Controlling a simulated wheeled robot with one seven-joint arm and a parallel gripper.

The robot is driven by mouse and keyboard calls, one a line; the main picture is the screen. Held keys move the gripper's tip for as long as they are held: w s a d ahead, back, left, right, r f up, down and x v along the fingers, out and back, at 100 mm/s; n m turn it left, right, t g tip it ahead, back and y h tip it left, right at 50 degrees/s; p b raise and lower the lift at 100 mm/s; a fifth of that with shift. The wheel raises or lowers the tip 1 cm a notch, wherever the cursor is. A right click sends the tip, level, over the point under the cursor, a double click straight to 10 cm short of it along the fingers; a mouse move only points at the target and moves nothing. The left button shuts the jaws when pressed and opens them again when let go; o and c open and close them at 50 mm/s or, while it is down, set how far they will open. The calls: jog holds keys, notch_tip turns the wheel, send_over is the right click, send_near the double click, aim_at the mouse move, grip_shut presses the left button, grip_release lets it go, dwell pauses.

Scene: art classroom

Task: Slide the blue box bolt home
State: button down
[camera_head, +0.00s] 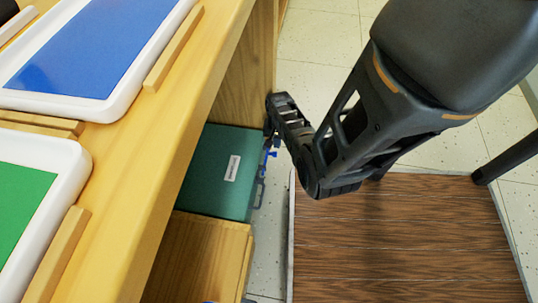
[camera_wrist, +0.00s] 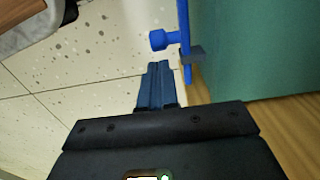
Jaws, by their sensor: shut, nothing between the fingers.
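A teal-green box (camera_head: 215,175) with a white label lies in the wooden shelf unit. A blue bolt (camera_head: 268,155) is on its right-hand side. In the wrist view the bolt's rod (camera_wrist: 184,25) runs along the box side (camera_wrist: 245,50), through a grey bracket (camera_wrist: 195,54).
A wooden compartment or box (camera_head: 205,250) is below the teal box in the picture. The wooden tabletop (camera_head: 150,130) at left carries white trays with blue and green sheets. A brown wood-grain surface (camera_head: 400,240) is at lower right. Speckled floor (camera_head: 315,30) shows beyond.

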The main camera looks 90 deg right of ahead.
aim_at(276, 153)
jog(key=shift+f, duration=0.2)
jog(key=shift+f+b, duration=1.65)
jog(key=shift+f, duration=0.2)
jog(key=shift+w+a+p, duration=0.2)
jog(key=shift+a+p, duration=0.85)
jog(key=shift+a, duration=0.65)
jog(key=shift+d, duration=0.1)
jog(key=shift+d, duration=0.4)
jog(key=shift+r+p, duration=3.35)
jog(key=shift+r, duration=0.25)
jog(key=shift+f, duration=0.1)
